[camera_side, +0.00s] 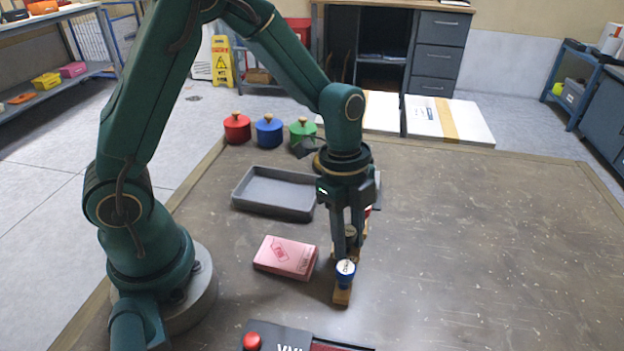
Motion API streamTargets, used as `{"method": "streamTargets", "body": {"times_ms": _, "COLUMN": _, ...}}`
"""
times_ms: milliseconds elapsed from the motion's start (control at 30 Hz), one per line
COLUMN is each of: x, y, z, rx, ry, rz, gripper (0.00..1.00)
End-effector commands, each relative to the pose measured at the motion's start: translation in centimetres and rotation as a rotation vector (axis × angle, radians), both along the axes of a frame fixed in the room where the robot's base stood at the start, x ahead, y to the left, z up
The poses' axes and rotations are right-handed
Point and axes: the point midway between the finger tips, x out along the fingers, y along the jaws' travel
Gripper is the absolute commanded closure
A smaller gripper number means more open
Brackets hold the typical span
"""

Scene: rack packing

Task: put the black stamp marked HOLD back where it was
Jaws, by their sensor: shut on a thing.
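My gripper (348,250) points straight down over a narrow wooden rack (342,297). It is shut on a small dark stamp (350,232), of which only a bit shows between the fingers. I cannot read any marking on it, nor tell whether its base touches the rack. A blue-topped stamp (345,268) with a white label stands at the rack's near end, just in front of the fingers. Something red (367,212) shows behind the fingers, mostly hidden. The middle of the rack is hidden by my gripper.
A pink box (286,257) lies left of the rack. An empty grey tray (275,213) is behind it. Red (237,129), blue (269,131) and green (302,132) pots stand at the back. A dark item with a red knob (252,341) is at the front. The table's right side is clear.

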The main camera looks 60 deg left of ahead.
Motion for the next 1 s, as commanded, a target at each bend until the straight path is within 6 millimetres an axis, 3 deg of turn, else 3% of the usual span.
{"method": "streamTargets", "body": {"times_ms": 100, "x": 0.0, "y": 0.0, "z": -0.3, "rx": 0.000, "ry": 0.001, "rz": 0.001, "gripper": 1.00}}
{"method": "streamTargets", "body": {"times_ms": 133, "x": 0.0, "y": 0.0, "z": -0.3, "rx": 0.000, "ry": 0.000, "rz": 0.001, "gripper": 0.54}}
{"method": "streamTargets", "body": {"times_ms": 200, "x": 0.0, "y": 0.0, "z": -0.3, "rx": 0.000, "ry": 0.000, "rz": 0.000, "gripper": 0.36}}
{"method": "streamTargets", "body": {"times_ms": 633, "x": 0.1, "y": 0.1, "z": 0.7, "rx": -0.001, "ry": -0.005, "rz": 0.000, "gripper": 0.36}}
{"method": "streamTargets", "body": {"times_ms": 1000, "x": 0.1, "y": 1.2, "z": 7.9, "rx": -0.001, "ry": -0.009, "rz": 0.002, "gripper": 0.36}}
